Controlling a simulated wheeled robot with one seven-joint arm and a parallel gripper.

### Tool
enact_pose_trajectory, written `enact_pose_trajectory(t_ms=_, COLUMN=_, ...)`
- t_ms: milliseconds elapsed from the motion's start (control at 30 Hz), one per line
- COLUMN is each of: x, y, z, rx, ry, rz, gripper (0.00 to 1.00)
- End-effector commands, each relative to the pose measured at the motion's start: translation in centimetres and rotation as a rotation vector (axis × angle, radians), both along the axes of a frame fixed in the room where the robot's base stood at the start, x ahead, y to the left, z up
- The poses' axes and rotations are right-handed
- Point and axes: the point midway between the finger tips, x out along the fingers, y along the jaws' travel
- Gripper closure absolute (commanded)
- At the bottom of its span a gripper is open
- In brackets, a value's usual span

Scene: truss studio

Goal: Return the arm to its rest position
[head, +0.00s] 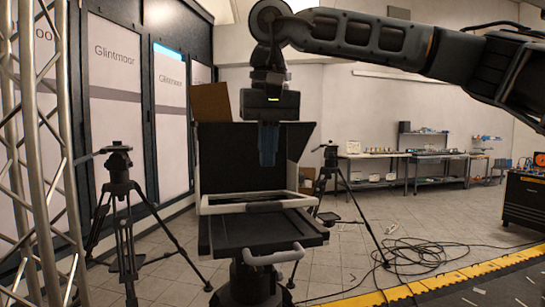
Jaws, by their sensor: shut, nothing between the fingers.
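My arm reaches in from the upper right of the head view and bends down at the top middle. My gripper (268,160) hangs straight down from it, with its dark blue-grey fingers together and nothing held. It shows in front of the dark hood of a teleprompter-like rig (222,205). I cannot tell how far the fingertips are from the rig.
Tripods stand left (122,215) and behind the rig (330,175). A metal truss (45,150) is at the far left. Loose cables (425,255) lie on the floor near a yellow-edged strip (440,285). A workbench (400,156) stands at the back; a black case (525,200) is at right.

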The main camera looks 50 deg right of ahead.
Motion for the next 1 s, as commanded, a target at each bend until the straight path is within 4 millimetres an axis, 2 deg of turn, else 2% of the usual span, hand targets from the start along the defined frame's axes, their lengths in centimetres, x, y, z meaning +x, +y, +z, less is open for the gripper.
enact_pose_trajectory(t_ms=33, x=-0.2, y=0.0, z=1.3, rx=0.000, ry=0.001, rz=-0.002, gripper=1.00)
enact_pose_trajectory(t_ms=200, x=-0.8, y=0.5, z=4.1, rx=-0.001, ry=0.000, rz=-0.002, gripper=1.00)
enact_pose_trajectory(t_ms=433, x=-1.5, y=0.8, z=6.3, rx=0.000, ry=0.001, rz=-0.002, gripper=1.00)
enact_pose_trajectory(t_ms=833, x=-1.5, y=1.2, z=6.5, rx=0.012, ry=-0.001, rz=0.000, gripper=1.00)
enact_pose_trajectory(t_ms=933, x=-1.3, y=2.6, z=5.6, rx=0.075, ry=-0.005, rz=0.011, gripper=1.00)
enact_pose_trajectory(t_ms=1000, x=-1.0, y=4.6, z=4.6, rx=0.163, ry=-0.006, rz=0.027, gripper=1.00)
